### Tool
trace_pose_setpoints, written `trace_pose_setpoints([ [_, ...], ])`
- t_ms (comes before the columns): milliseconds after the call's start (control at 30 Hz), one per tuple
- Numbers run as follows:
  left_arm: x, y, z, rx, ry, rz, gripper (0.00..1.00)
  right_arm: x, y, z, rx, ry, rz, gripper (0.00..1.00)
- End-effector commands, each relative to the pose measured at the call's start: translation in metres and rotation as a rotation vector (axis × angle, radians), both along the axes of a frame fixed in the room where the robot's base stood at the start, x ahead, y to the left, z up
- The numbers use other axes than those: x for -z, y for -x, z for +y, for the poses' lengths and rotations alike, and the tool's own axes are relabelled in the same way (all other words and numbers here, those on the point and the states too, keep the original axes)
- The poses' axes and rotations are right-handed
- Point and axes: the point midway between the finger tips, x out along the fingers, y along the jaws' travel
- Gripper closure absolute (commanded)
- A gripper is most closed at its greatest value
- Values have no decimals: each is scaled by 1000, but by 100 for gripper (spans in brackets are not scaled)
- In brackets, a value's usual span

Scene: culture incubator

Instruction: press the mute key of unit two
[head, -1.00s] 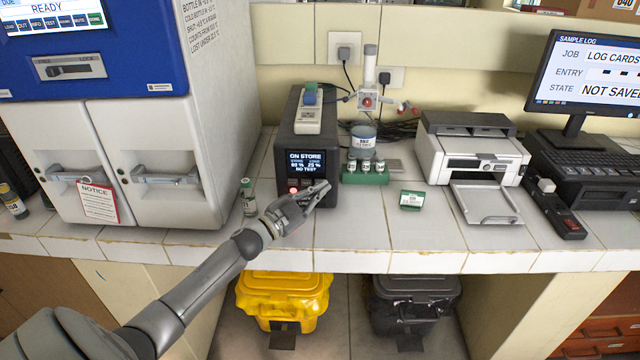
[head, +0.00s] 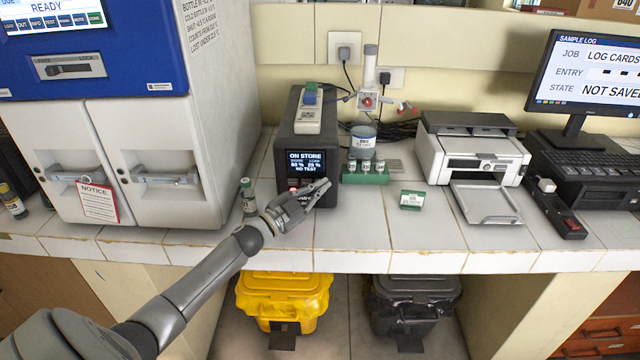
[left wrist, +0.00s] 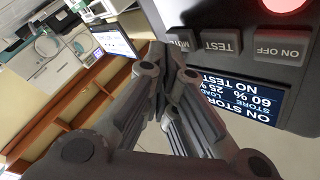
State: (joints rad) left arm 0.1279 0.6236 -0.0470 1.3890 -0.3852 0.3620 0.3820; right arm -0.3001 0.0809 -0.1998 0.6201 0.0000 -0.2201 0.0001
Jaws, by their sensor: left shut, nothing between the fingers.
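A dark box unit (head: 326,128) stands on the tiled counter, its screen (head: 306,163) reading "ON STORE", "60 %", "25 %", "NO TEST". I see no number naming it unit two. In the left wrist view its front appears upside down, with the ON OFF key (left wrist: 283,46), TEST key (left wrist: 221,41), MUTE key (left wrist: 180,41) and a lit red lamp (left wrist: 288,3). My left gripper (head: 324,184) is shut and empty in front of the lower right of this face. Its tips (left wrist: 163,52) overlap the MUTE key's edge in view; I cannot tell whether they touch. My right gripper is not in view.
A capped vial (head: 248,196) stands close to my left wrist. A green rack of vials (head: 365,177), a small green-white box (head: 411,200) and a printer (head: 472,150) are to the right. The large blue-white cabinet (head: 160,150) is at left.

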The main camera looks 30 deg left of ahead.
Motion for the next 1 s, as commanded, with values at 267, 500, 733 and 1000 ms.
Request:
trace_pose_setpoints([
  [267, 0, -3, 2, 1, 0, -1, 100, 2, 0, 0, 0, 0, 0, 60],
  [500, 0, -5, 4, 0, 0, 0, 100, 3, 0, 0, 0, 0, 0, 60],
  [733, 0, -5, 4, -1, 0, 1, 100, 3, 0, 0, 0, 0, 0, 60],
  [1000, -1, 0, 0, 0, 1, 0, 100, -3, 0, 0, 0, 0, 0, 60],
])
